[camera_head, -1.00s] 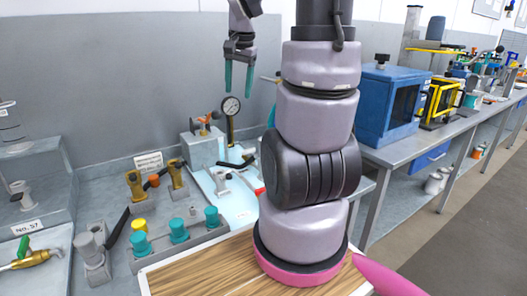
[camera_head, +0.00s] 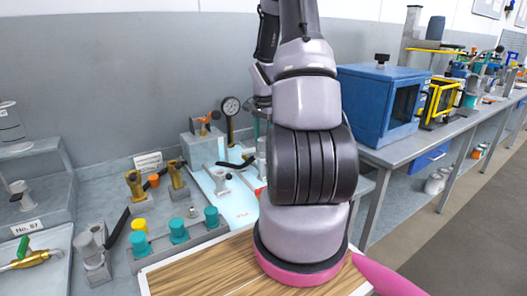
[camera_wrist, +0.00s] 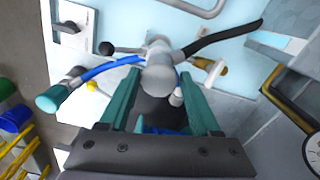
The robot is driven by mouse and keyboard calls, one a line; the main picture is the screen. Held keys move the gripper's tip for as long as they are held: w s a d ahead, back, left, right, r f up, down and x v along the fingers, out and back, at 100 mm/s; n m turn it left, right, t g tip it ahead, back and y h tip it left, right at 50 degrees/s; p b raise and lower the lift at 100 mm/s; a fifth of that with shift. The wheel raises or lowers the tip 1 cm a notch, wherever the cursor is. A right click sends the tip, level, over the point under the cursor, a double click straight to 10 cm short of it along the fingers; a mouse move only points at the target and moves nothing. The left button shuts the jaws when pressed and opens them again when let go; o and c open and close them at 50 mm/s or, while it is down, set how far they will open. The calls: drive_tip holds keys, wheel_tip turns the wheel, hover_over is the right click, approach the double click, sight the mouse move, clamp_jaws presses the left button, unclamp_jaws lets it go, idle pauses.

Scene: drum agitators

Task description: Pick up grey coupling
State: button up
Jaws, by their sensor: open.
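A grey cylindrical piece, which looks like the grey coupling (camera_wrist: 157,66), stands in the middle of the wrist view. My gripper (camera_wrist: 159,76) has two teal fingers spread apart, one on each side of this piece in the picture. I cannot tell whether the fingers touch it or how far above it they are. In the head view my gripper is mostly hidden behind my arm. A grey fitting (camera_head: 222,180) shows on the light blue board there, but I cannot tell whether it is the same piece.
A blue lever (camera_wrist: 100,70) and a black lever (camera_wrist: 225,37) lie close to the grey piece. A pressure gauge (camera_head: 231,106) stands near the work area. Teal knobs (camera_head: 178,232) and brass fittings (camera_head: 135,184) stand to the left. A blue cabinet (camera_head: 380,105) stands right.

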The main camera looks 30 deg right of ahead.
sight(263, 150)
wheel_tip(263, 150, down, 5)
drive_tip(key=shift+f, duration=0.1)
idle(0.3)
clamp_jaws()
